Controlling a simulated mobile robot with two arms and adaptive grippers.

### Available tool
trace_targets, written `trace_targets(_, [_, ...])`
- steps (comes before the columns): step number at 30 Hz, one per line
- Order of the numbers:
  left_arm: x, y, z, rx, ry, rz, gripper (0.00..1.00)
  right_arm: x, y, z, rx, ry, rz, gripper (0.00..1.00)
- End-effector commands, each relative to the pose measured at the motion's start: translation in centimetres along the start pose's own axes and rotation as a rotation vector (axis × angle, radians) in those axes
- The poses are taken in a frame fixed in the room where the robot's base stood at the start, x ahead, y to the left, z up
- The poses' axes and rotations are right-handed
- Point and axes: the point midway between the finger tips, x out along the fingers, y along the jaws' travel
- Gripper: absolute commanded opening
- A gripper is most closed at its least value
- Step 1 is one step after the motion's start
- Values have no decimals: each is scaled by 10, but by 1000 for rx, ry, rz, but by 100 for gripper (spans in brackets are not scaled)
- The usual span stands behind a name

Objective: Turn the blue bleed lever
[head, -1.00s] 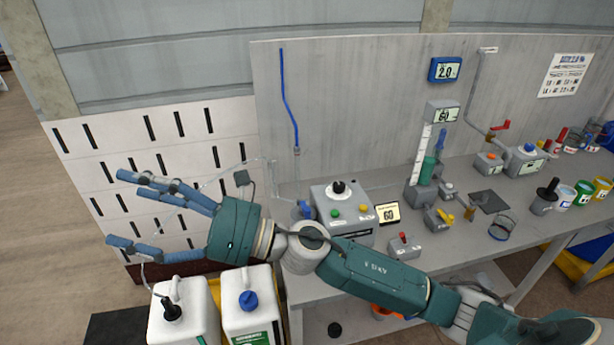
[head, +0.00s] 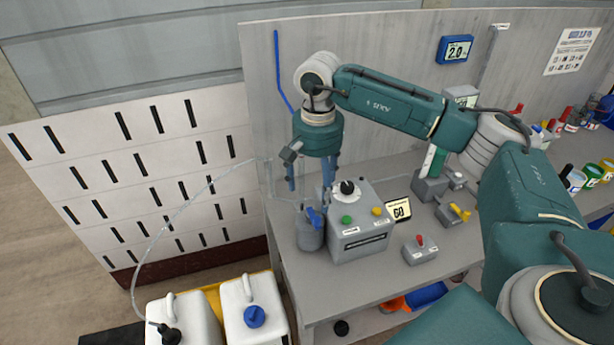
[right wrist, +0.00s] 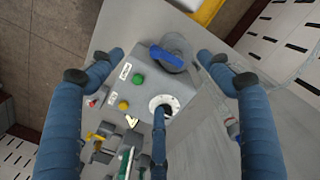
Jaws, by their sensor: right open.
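The blue bleed lever (head: 316,217) sits on top of a grey cylinder (head: 310,238) at the left end of the bench, beside the grey control box. In the right wrist view the blue lever (right wrist: 166,56) lies across the top of the cylinder, between and slightly beyond my fingertips. My right gripper (head: 309,178) points down above the lever, with its blue fingers spread. It also shows in the right wrist view (right wrist: 165,62), open and empty, with a finger on each side. No contact with the lever is visible. My left gripper is not in view.
The grey control box (head: 361,240) with a black knob, green button and yellow button stands close to the right of the lever. A small display (head: 398,209) and a red-switch box (head: 419,250) stand farther right. White jugs (head: 250,315) stand below, left of the bench.

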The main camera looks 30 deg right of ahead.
Motion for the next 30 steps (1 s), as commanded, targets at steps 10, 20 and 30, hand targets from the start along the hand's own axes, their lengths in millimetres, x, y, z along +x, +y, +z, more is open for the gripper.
trace_targets(10, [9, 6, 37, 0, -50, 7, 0, 20, 1, 0, 1, 0, 3, 78])
trace_targets(20, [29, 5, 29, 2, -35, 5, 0, 59, 2, 0, 1, 0, 3, 78])
trace_targets(30, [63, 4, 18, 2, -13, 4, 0, 101, 1, 0, 1, 0, 1, 78])
